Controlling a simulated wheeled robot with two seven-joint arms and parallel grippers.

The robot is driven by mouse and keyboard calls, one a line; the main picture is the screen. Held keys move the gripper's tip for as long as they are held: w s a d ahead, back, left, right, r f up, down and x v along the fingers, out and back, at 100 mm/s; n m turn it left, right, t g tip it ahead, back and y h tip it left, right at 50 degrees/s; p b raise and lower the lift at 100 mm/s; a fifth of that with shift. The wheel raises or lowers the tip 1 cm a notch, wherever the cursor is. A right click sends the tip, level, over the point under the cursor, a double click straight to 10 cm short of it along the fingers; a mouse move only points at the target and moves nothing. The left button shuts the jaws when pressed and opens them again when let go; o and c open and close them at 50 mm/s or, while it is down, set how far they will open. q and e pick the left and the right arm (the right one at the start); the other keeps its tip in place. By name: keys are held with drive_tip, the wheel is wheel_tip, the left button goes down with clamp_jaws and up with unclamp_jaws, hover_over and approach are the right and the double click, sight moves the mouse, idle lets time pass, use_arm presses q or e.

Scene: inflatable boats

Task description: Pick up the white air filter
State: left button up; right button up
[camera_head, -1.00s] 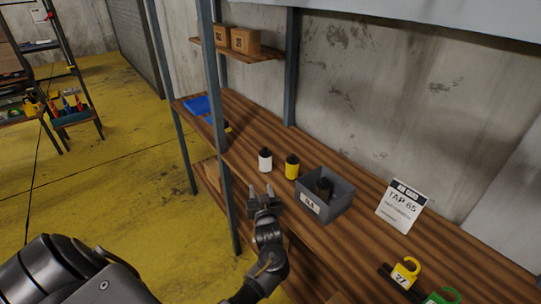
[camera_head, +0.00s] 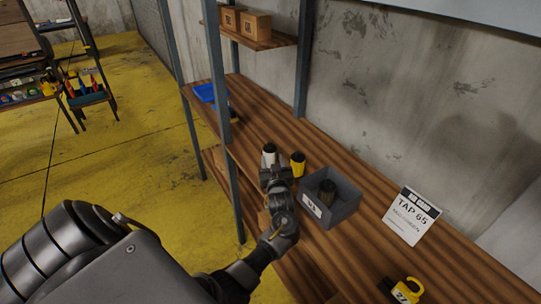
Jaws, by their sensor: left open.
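The white air filter (camera_head: 269,154), a small white cylinder with a dark top, stands upright on the wooden shelf. My left gripper (camera_head: 271,169) is right in front of it, and its fingers and wrist hide the filter's lower part. The gripper is open; I cannot tell whether the filter is between its fingers. A similar yellow cylinder (camera_head: 297,165) with a dark top stands close on the right. My right gripper is not in view.
A grey bin (camera_head: 345,207) holding a dark cylinder stands just right of my gripper. A vertical metal post (camera_head: 219,90) rises on the left. A "TAP 65" sign (camera_head: 411,217) and a yellow tag (camera_head: 407,291) are further right. A blue box (camera_head: 205,93) lies at the far end.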

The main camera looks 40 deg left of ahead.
sight(270, 147)
use_arm(q)
drive_tip(key=x, duration=0.2)
drive_tip(key=shift+w+a+r, duration=0.1)
drive_tip(key=shift+w+a, duration=0.1)
drive_tip(key=shift+w, duration=0.15)
drive_tip(key=x, duration=0.2)
drive_tip(key=p+x, duration=0.1)
drive_tip(key=x, duration=0.1)
drive_tip(key=shift+w+a+f, duration=0.2)
drive_tip(key=shift+a+f, duration=0.05)
drive_tip(key=shift+d, duration=0.1)
clamp_jaws()
